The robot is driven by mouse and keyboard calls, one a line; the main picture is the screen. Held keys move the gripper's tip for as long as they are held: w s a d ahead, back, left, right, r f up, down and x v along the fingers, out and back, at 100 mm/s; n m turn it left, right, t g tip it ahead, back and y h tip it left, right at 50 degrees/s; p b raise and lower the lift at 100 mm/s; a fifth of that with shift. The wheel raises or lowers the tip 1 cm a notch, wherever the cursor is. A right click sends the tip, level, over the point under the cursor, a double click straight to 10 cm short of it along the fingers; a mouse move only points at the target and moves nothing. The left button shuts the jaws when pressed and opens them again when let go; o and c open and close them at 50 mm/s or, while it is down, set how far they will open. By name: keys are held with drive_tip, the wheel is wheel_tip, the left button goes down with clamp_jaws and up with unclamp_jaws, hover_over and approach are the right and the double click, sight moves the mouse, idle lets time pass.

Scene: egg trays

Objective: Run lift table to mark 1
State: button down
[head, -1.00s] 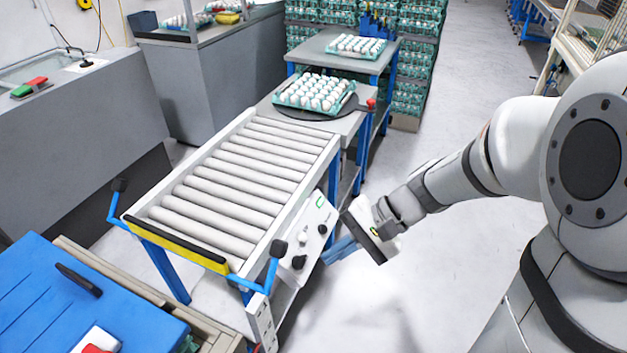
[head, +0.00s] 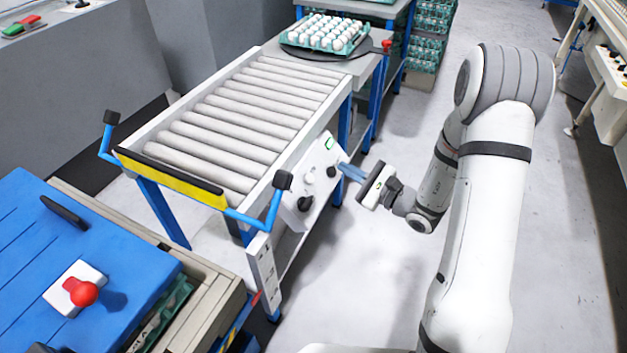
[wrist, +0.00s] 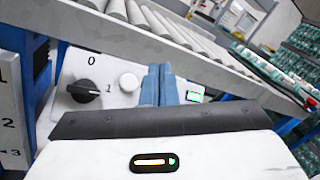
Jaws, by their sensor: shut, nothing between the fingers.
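The lift table (head: 170,113) is a roller-topped table with a white frame and blue legs. Its white control panel (head: 323,160) carries a black knob (wrist: 83,92) marked 0 and 1, a white button (wrist: 128,82) and a small green-lit display (wrist: 194,96). The knob's bar lies roughly sideways, with one end towards the 1. A white scale plate (wrist: 12,110) reads 1, 2, 3, with a small black triangle beside the 3. My gripper (head: 350,171) has its blue fingers shut and empty, in front of the panel; contact cannot be told. The fingers (wrist: 157,84) appear right of the white button.
A turntable (head: 318,54) with an egg tray (head: 357,43) stands beyond the rollers. A blue-topped cart (head: 50,240) with a red knob (head: 82,292) is at front left. Blue handles (head: 270,215) stick out from the table's near end. Floor at the right is clear.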

sight(309, 178)
drive_tip(key=shift+a+f, duration=0.1)
drive_tip(key=shift+w+a+f+b, duration=0.35)
drive_tip(key=shift+a+f+b, duration=0.35)
drive_tip(key=shift+a+f, duration=0.3)
drive_tip(key=shift+w+a+f+b, duration=0.4)
drive_tip(key=shift+a+f+b, duration=0.25)
drive_tip(key=shift+a+f, duration=0.35)
drive_tip(key=shift+w+a+f+b, duration=0.35)
drive_tip(key=shift+a+f+b, duration=0.35)
drive_tip(key=shift+a+f, duration=0.25)
drive_tip(key=shift+a, duration=0.1)
drive_tip(key=shift+w+a+f+b, duration=0.2)
drive_tip(key=shift+a+b, duration=0.05)
drive_tip(key=shift+b, duration=0.15)
